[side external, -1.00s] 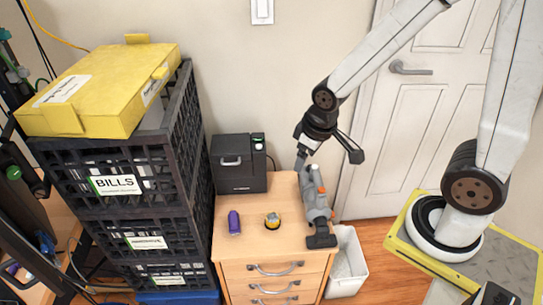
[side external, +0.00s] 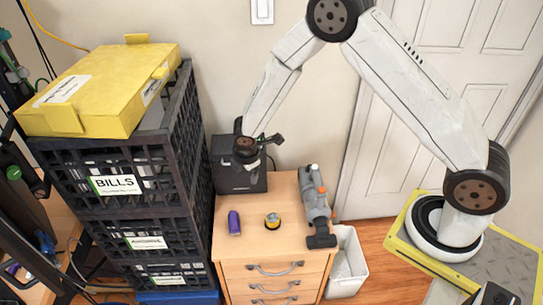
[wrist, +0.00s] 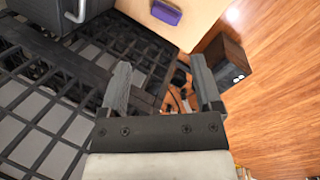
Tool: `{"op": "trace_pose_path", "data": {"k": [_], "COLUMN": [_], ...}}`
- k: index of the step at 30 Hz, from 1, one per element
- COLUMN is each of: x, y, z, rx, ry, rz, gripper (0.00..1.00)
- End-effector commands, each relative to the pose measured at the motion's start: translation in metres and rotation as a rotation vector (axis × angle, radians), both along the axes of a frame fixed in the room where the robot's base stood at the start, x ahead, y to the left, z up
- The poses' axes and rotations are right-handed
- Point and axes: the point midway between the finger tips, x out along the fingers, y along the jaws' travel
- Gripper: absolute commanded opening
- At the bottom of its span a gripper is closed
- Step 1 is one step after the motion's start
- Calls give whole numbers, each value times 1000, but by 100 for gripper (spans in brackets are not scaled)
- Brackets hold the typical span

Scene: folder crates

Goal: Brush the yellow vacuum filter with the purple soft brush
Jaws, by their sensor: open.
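The purple soft brush (side external: 234,222) lies on the left part of the wooden cabinet top. The yellow vacuum filter (side external: 272,221), a small round piece with dark parts, stands a little to its right. In the wrist view the purple brush (wrist: 166,13) shows at the top edge, beyond my fingertips; the filter is not in that view. My gripper (wrist: 160,85) is open and empty, with a clear gap between its fingers. In the side view my wrist is in front of the black box, behind and above the brush; the fingers are hard to make out there.
A grey handheld vacuum (side external: 315,205) lies along the cabinet's right side. The black box (side external: 226,180) stands at the cabinet's back left. Stacked black crates (side external: 188,170) with a yellow folder box (side external: 105,90) on top rise close on the left. A white bin (side external: 348,270) is at right.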

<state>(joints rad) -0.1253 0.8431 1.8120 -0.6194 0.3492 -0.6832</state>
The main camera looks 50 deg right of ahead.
Motion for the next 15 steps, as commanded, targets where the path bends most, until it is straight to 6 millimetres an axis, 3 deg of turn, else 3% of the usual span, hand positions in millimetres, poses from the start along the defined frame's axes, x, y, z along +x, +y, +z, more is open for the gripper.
{"op": "trace_pose_path", "data": {"k": [6,15], "x": [23,42], "y": [11,24], "z": [-51,-123], "rx": [-89,-212], "ry": [40,94], "rz": [266,634], "gripper": [82,82]}}
